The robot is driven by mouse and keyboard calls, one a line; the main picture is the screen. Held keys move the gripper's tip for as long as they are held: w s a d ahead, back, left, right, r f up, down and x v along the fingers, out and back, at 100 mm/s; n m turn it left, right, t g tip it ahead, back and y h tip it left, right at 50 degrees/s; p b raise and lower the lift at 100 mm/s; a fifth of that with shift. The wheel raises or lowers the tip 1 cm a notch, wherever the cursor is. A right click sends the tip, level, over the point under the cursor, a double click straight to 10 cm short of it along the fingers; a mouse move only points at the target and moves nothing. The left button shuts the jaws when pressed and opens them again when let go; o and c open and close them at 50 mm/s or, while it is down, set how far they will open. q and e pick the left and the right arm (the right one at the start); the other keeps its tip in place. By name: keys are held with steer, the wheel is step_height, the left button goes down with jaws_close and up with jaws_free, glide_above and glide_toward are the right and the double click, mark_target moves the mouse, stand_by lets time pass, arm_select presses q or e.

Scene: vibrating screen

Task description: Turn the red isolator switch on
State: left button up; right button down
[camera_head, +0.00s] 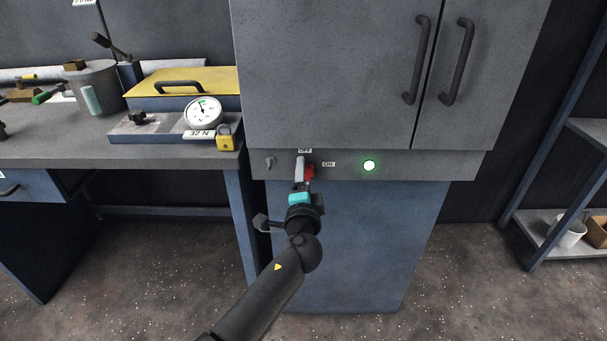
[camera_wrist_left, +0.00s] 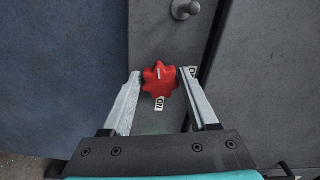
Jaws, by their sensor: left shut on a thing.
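The red isolator switch (camera_head: 309,172) is a lobed knob on the grey panel strip below the cabinet doors. In the left wrist view the knob (camera_wrist_left: 152,86) sits between both fingers, with a short white mark on its face. My left gripper (camera_head: 303,170) is shut on the knob; its fingers (camera_wrist_left: 160,80) lie against opposite sides. An OFF label (camera_head: 305,151) is above the switch and an ON label (camera_head: 328,164) to its right. I cannot tell which label the mark points to. My right gripper is out of view.
A green lamp (camera_head: 369,165) glows on the strip. A small grey fitting (camera_head: 270,162) is left of the switch. The bench (camera_head: 60,150) at left holds a dial gauge (camera_head: 203,112) and a yellow padlock (camera_head: 224,138). Shelves (camera_head: 570,131) stand at right.

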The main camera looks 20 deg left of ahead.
arm_select(q)
steer(key=shift+m, duration=1.1)
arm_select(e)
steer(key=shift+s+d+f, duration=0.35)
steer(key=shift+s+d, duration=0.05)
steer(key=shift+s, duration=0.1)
arm_select(q)
steer(key=shift+p, duration=0.3)
steer(key=o, duration=1.4)
steer(key=shift+c, duration=0.2)
steer(key=shift+s, duration=0.1)
steer(key=p+v, duration=0.2)
steer(key=v, duration=1.3)
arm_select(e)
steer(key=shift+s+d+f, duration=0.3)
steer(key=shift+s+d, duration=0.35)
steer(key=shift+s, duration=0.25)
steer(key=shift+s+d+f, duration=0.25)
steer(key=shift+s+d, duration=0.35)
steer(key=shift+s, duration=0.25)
arm_select(q)
steer(key=shift+r, duration=0.1)
